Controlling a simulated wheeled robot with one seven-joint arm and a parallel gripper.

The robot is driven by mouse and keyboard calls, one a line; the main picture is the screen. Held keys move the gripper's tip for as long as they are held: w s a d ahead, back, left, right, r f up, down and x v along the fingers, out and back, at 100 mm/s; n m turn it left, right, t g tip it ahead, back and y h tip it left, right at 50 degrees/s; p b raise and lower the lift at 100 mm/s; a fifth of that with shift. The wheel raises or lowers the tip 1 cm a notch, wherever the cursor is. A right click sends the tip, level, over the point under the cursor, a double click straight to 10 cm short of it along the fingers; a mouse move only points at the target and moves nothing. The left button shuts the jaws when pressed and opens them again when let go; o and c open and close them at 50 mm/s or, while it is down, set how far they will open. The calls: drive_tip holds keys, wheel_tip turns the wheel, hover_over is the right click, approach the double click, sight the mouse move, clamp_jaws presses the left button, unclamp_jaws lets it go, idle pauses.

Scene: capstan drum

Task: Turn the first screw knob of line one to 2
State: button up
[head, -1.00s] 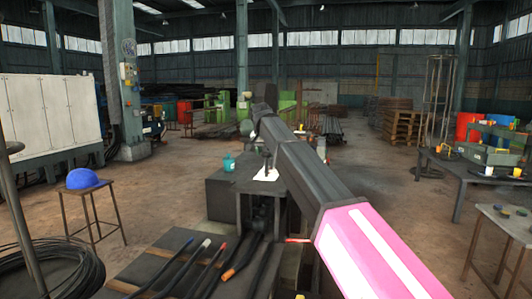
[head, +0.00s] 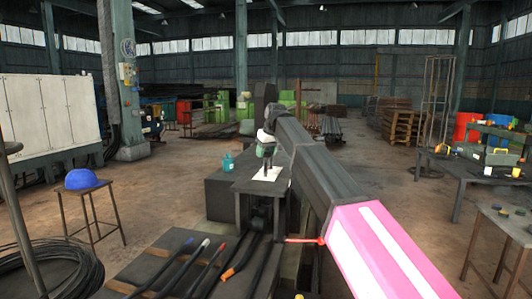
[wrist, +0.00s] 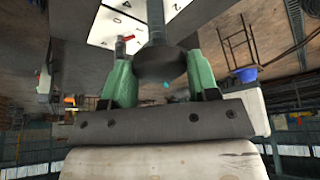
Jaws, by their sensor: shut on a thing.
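My gripper (head: 265,152) is over a dark table, above a white plate (head: 267,174) with a thin dark post standing on it. In the wrist view its two green fingers (wrist: 160,72) are shut on a dark round knob (wrist: 160,58) on a dark shaft. Beyond it are white plates (wrist: 112,22) with dark numerals, partly hidden by the shaft and cut off by the picture edge. A small red-tipped part (wrist: 125,39) is left of the knob. I cannot tell which number the knob is set to.
A teal bottle (head: 228,163) stands left of the gripper. Several rods with coloured ends (head: 205,262) lie on a low bench in front. A stool with a blue helmet (head: 81,179) is at left, and a loaded table (head: 455,165) is at right.

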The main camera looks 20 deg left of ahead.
drive_tip(key=n+g, duration=0.1)
drive_tip(key=n, duration=0.2)
drive_tip(key=n+g, duration=0.1)
drive_tip(key=n, duration=0.1)
drive_tip(key=shift+w+n+y, duration=0.2)
drive_tip(key=shift+n+y, duration=0.2)
drive_tip(key=n+g, duration=0.2)
drive_tip(key=n, duration=0.3)
drive_tip(key=shift+n+h, duration=0.3)
drive_tip(key=o, duration=0.9)
drive_tip(key=v, duration=1)
drive_tip(key=shift+w+d+r, duration=0.25)
drive_tip(key=shift+r, duration=0.1)
